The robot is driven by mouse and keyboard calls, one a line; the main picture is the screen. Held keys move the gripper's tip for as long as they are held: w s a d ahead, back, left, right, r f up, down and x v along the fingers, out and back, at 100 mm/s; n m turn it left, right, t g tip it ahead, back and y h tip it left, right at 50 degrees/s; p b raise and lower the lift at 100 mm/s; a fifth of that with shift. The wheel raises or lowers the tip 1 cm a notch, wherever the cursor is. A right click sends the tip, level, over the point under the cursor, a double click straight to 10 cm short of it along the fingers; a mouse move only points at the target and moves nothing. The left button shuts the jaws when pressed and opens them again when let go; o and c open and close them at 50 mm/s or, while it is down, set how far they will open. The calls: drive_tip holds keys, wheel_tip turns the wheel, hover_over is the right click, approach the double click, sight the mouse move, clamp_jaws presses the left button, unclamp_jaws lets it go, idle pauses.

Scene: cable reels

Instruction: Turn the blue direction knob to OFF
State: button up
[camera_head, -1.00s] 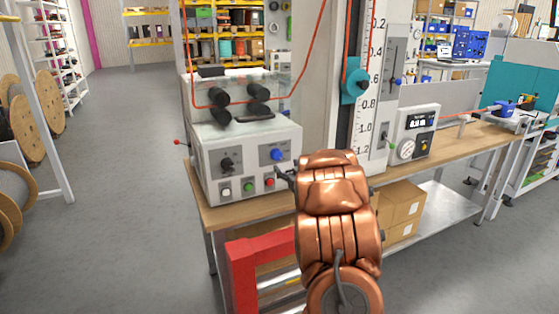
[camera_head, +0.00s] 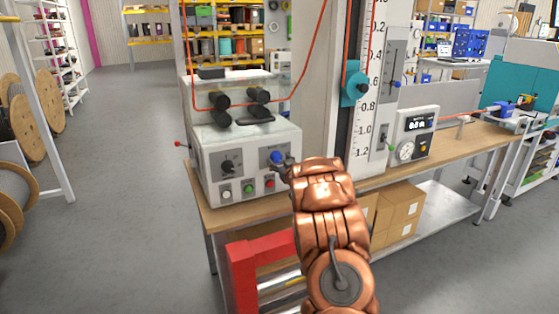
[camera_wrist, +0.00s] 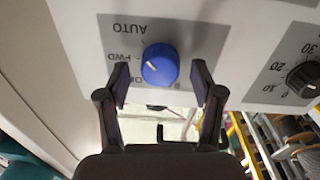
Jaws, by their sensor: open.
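The blue direction knob (camera_head: 275,157) is on the sloped front of a grey control box (camera_head: 245,145). In the wrist view the knob (camera_wrist: 160,63) sits on a grey label plate, with AUTO and FWD readable upside down and other labels partly hidden. Its white pointer mark faces left, towards FWD. My gripper (camera_wrist: 160,84) is open, one finger at each lower side of the knob, with gaps visible on both sides. In the head view my gripper (camera_head: 285,163) is at the knob's right edge; contact cannot be told there.
A black dial (camera_wrist: 302,78) is right of the knob in the wrist view. Below the knob are white, green and red (camera_head: 270,183) buttons. A red frame (camera_head: 243,270) is below the bench (camera_head: 235,210).

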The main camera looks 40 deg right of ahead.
drive_tip(key=shift+w, duration=0.1)
drive_tip(key=c, duration=1.1)
drive_tip(key=shift+c, duration=0.2)
